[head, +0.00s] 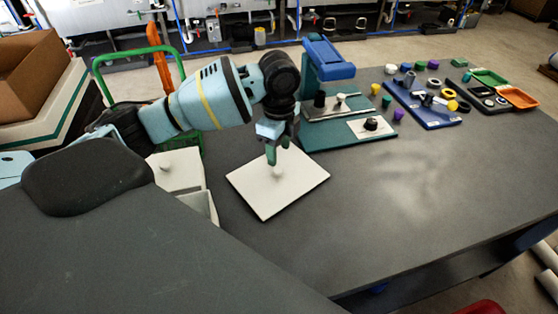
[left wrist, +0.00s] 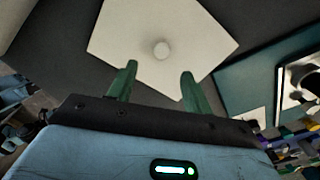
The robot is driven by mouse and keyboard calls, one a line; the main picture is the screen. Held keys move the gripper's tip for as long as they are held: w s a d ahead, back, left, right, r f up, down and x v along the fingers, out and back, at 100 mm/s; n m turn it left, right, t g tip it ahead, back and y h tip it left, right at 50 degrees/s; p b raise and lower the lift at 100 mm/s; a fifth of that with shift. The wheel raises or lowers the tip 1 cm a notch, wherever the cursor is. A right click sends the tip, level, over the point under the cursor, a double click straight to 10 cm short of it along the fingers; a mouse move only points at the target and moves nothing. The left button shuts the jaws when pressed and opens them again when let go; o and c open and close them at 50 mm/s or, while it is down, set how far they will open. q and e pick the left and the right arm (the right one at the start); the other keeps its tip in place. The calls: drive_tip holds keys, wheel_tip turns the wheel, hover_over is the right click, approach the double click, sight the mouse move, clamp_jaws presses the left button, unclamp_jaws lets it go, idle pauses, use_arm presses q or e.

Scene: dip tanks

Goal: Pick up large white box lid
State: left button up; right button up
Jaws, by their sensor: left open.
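The large white box lid (head: 254,190) lies flat on the dark grey table, a pale square plate with a round knob in its middle. It also shows in the left wrist view (left wrist: 125,28), with the knob (left wrist: 161,49) just beyond the fingertips. My left gripper (head: 277,152) is over the lid, pointing down, with its green fingers (left wrist: 158,74) apart and nothing between them. Its fingers partly cover the knob in the head view, and I cannot tell the exact height gap. My right gripper is not in view.
White boxes (head: 205,207), one with a knobbed lid (head: 180,170), stand left of the lid. A green-based fixture with a blue top (head: 328,60) stands behind it. Blue tray (head: 425,105) and small coloured parts lie farther right. The table (head: 410,200) is clear at front right.

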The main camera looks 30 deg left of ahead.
sight(278, 169)
use_arm(q)
drive_tip(key=shift+w+a, duration=0.15)
drive_tip(key=shift+w, duration=0.05)
drive_tip(key=shift+s, duration=0.2)
drive_tip(key=shift+f, duration=0.4)
drive_tip(key=shift+w+a+f, duration=0.1)
drive_tip(key=shift+f, duration=3.3)
drive_tip(key=shift+r, duration=0.1)
clamp_jaws()
